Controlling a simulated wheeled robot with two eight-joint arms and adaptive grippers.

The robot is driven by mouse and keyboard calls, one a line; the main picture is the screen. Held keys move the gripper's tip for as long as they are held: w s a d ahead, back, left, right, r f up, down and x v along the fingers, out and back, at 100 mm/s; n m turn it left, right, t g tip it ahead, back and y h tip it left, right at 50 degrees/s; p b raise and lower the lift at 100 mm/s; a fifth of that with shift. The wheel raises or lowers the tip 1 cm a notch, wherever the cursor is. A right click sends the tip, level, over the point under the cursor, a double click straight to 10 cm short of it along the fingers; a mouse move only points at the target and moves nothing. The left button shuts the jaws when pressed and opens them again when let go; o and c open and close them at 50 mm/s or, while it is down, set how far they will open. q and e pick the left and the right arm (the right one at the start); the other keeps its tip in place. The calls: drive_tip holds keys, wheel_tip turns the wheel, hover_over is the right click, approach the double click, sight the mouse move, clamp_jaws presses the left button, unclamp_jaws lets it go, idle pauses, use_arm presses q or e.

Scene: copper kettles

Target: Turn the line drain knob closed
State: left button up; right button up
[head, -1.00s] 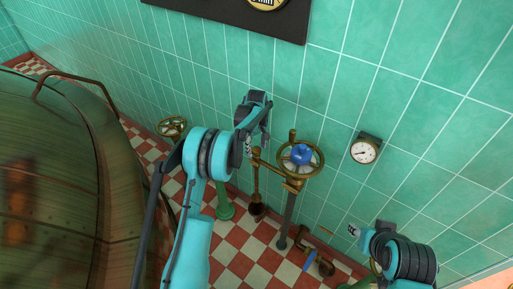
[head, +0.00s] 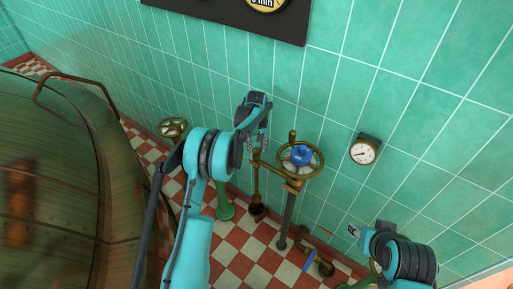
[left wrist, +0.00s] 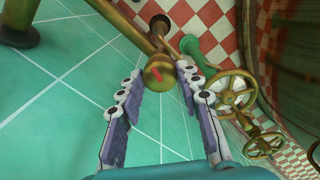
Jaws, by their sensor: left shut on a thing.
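The line drain knob (left wrist: 158,72) is a round brass knob with a red mark on its face, seen in the left wrist view at the end of a brass pipe. The red mark lies at a slant. My left gripper (left wrist: 162,75) has a finger on each side of the knob and is shut on it. In the head view my left gripper (head: 258,144) is at the top of the thin brass drain pipe (head: 256,178), and its fingers mostly hide the knob. My right gripper (head: 353,230) is low at the right, away from the knob; its fingers are too small to read.
A brass handwheel with a blue centre (head: 301,155) stands close right of my left gripper. A gauge (head: 364,151) hangs on the green tiled wall. A blue-handled valve (head: 309,262) is low down. A large copper kettle (head: 70,190) fills the left side.

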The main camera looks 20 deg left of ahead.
sight(256, 149)
use_arm(q)
drive_tip(key=m, duration=0.7)
drive_tip(key=shift+p, duration=0.3)
drive_tip(key=m, duration=0.7)
drive_tip(key=shift+m, duration=0.3)
drive_tip(key=o, duration=1.2)
drive_tip(key=shift+c, duration=0.2)
wheel_tip(256, 149, up, 12)
